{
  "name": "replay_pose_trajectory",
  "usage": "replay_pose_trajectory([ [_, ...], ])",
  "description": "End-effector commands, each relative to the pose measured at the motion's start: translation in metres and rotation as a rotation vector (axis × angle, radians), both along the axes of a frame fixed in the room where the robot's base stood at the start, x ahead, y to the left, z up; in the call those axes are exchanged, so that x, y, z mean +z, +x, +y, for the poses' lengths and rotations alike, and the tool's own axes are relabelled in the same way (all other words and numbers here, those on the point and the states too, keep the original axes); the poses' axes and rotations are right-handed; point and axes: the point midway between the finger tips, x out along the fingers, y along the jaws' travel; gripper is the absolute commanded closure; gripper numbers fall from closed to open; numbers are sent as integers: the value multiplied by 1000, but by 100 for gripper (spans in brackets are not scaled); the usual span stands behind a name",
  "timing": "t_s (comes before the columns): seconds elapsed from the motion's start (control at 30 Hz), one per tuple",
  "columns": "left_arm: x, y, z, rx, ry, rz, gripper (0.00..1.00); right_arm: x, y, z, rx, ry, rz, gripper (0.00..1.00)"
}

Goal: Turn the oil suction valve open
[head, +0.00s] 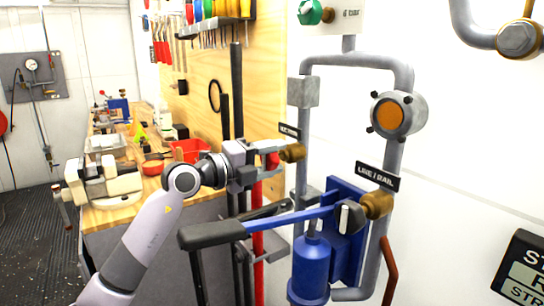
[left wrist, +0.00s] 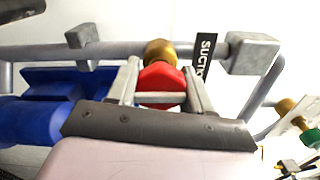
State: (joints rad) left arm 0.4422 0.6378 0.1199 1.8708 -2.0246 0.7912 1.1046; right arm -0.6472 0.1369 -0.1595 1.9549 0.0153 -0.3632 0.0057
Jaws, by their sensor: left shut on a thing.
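The suction valve has a brass body (head: 292,152) on the grey pipe, below a black label (head: 289,130). The left wrist view shows its red handle (left wrist: 160,84), the brass body (left wrist: 160,52) behind it and the label reading "SUCTIO..." (left wrist: 204,56) to the right. My left gripper (head: 268,160) reaches in from the left and is shut on the red handle, one finger on each side. In the left wrist view my gripper (left wrist: 161,92) hides part of the handle. My right gripper is not in view.
A blue hand pump (head: 311,268) with a black-gripped lever (head: 212,235) stands just below my left gripper. A second brass valve (head: 377,204) sits by the "LINE T RAIL" label (head: 377,176). A cluttered workbench (head: 115,215) and tool board (head: 265,60) stand left.

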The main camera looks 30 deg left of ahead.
Motion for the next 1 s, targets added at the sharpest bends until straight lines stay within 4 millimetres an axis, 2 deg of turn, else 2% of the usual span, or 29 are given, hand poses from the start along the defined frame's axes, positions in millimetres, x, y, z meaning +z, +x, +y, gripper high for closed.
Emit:
replay_pose_trajectory([
  [0.17, 1, 0, 1, 3, -2, -3, 80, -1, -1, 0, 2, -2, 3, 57],
  [0.2, 1, 0, 1, 3, -2, -3, 40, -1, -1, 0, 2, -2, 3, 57],
  [0.27, 1, 0, 1, 3, -1, -3, 24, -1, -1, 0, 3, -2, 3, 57],
  [0.63, -1, -4, 2, 2, 1, -1, 24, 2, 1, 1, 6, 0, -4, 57],
  [1.0, -2, -50, 22, 3, 2, -1, 24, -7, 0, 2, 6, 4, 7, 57],
])
